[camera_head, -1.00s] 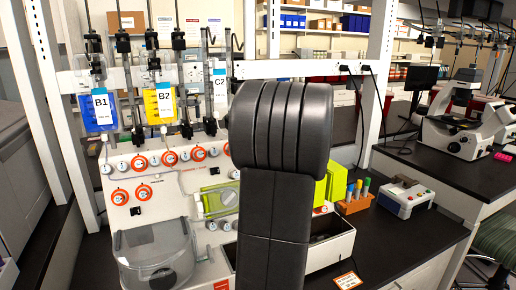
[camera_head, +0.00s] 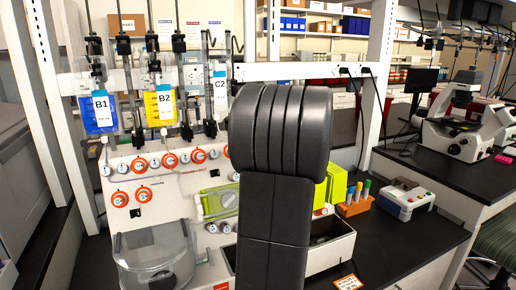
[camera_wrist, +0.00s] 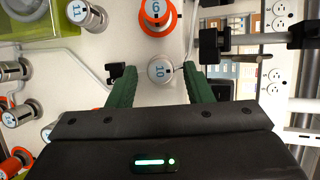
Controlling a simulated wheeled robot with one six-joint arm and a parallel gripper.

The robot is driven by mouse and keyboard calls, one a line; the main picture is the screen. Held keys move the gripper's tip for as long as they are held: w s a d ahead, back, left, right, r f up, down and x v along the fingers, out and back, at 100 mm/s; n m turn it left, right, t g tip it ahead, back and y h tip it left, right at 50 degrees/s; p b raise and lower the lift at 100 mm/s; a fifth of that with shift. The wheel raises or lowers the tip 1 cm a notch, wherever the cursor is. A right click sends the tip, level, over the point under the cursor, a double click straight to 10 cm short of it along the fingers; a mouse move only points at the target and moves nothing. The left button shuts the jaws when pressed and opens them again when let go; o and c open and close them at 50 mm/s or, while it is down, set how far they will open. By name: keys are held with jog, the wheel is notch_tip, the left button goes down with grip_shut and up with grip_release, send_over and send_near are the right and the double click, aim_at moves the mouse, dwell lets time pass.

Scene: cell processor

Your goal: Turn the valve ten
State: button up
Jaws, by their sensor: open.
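Valve ten (camera_wrist: 161,71) is a round silver knob with a white face and a blue "10", near the middle of the wrist view. My gripper (camera_wrist: 162,76) is open, with one green finger on each side of the knob in the picture. The knob lies between the fingertips; I cannot tell whether either finger touches it. In the head view my dark arm covers the right part of the valve panel, and valve ten and my gripper are hidden behind it.
An orange-ringed valve nine (camera_wrist: 156,14) and silver valve eleven (camera_wrist: 86,15) are close by. A black clip (camera_wrist: 115,73) is left of the fingers, and a metal rod with black clamps (camera_wrist: 245,40) is at right. In the head view, bags (camera_head: 101,112) hang above the white panel (camera_head: 172,205).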

jog(key=b+v, duration=0.1)
jog(key=v, duration=1.2)
jog(key=shift+s+d+r, duration=0.2)
jog(key=shift+d, duration=0.1)
